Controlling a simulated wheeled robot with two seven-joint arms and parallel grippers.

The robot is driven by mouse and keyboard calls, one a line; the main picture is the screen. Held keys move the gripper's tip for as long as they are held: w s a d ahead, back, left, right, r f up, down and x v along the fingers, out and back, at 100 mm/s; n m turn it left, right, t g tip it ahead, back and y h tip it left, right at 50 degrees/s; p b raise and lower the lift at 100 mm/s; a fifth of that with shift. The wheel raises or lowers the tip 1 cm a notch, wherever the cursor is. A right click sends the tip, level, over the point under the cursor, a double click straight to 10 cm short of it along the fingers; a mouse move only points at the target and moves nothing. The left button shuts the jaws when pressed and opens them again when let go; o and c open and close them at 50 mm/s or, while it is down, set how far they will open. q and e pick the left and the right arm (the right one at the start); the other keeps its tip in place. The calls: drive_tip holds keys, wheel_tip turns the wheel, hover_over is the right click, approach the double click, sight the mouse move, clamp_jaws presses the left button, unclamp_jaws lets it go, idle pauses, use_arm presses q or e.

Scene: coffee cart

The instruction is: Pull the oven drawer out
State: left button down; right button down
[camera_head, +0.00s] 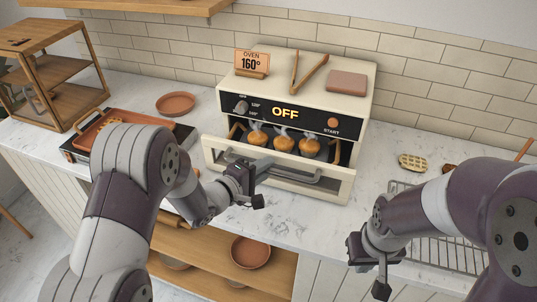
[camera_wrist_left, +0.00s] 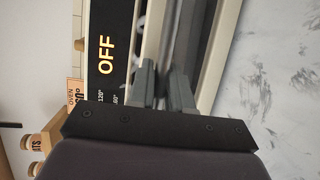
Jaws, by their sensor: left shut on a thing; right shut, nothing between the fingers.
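The cream oven (camera_head: 293,88) stands on the marble counter with its display reading OFF. Its drawer (camera_head: 336,188) is partly out at the front, and several steaming muffins (camera_head: 283,143) show behind the drawer front. A grey bar handle (camera_head: 300,178) runs across the drawer front. My left gripper (camera_head: 258,172) is shut on the left end of this handle. In the left wrist view the two fingers (camera_wrist_left: 165,88) flank the grey bar, whose contact area is partly hidden. My right gripper (camera_head: 368,265) is shut and empty, in front of the counter at the right, apart from the oven.
A temperature sign (camera_head: 253,64), wooden tongs (camera_head: 308,73) and a brown block (camera_head: 346,82) sit on the oven. An orange tray (camera_head: 95,122) and a wooden shelf case (camera_head: 50,75) stand left. A wire rack (camera_head: 446,250) and a waffle (camera_head: 412,162) lie right.

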use_arm(q)
drive_tip(key=s+a+p, duration=0.1)
drive_tip(key=s+a, duration=0.1)
drive_tip(key=s, duration=0.4)
drive_tip(key=shift+s, duration=0.3)
drive_tip(key=shift+a, duration=0.1)
drive_tip(key=c, duration=1.4)
unclamp_jaws()
drive_tip(key=v, duration=1.2)
drive_tip(key=shift+s+a, duration=0.25)
drive_tip(key=shift+s, duration=0.05)
